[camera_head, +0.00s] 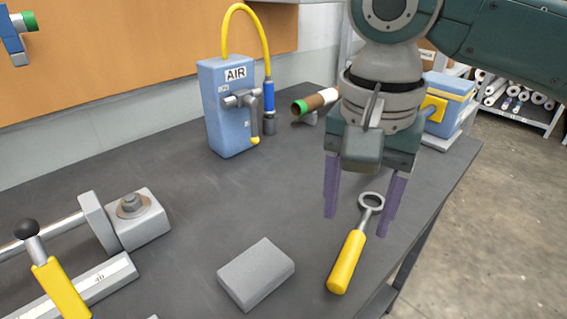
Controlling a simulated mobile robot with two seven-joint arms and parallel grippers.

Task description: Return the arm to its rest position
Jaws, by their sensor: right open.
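My right gripper (361,207) hangs over the right part of the dark table. Its two purple fingers point down and stand apart, with nothing held between them. My right arm (500,40) comes in from the upper right. A yellow-handled ring wrench (347,262) lies on the table under and just in front of the fingers, its grey ring showing between them. The wrench looks apart from the fingers. My left gripper does not show.
The table (180,200) holds a blue AIR box (229,108) with a yellow hose, a grey block (256,273), a clamp-like press part (136,220), a yellow-handled lever (60,288), a brown roll (318,101) and a blue case (452,94). The middle of the table is clear.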

